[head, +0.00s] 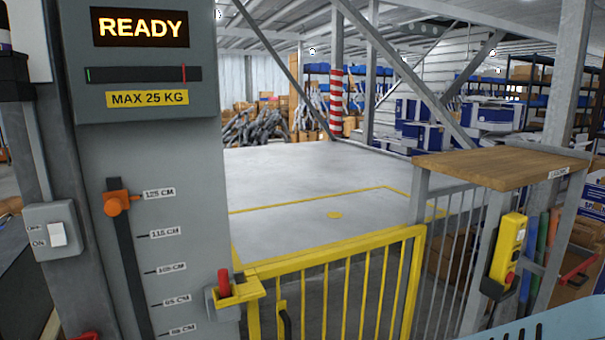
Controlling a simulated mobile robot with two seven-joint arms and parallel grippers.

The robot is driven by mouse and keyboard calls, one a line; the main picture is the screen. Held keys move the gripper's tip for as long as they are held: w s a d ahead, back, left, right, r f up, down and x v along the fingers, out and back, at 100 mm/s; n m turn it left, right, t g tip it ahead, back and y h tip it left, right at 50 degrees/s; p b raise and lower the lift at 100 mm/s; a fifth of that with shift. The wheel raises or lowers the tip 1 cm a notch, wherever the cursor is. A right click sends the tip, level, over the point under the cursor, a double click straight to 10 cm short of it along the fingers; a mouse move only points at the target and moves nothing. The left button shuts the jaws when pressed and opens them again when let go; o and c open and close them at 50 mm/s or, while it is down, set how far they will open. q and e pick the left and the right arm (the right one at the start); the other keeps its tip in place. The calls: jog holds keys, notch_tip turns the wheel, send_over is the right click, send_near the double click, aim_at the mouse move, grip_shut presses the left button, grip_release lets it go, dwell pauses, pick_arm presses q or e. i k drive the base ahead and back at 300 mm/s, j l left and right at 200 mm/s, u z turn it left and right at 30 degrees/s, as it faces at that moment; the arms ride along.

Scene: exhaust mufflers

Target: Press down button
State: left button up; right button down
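A yellow hand control (508,250) with several buttons hangs upright in a dark holder on a grey post at the right. It has a red button near its lower end; the other button markings are too small to read. Neither of my grippers can be made out in the head view, so nothing is seen touching the control.
A yellow gate (335,285) with a red-handled latch (224,285) crosses the front. A grey panel (170,150) reads READY and MAX 25 KG. An orange slider (117,203) sits near 125 CM. A white switch (57,234) is at left. A wooden shelf (500,168) tops the right railing.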

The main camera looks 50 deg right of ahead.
aim_at(516, 256)
jog(key=z, duration=2.8)
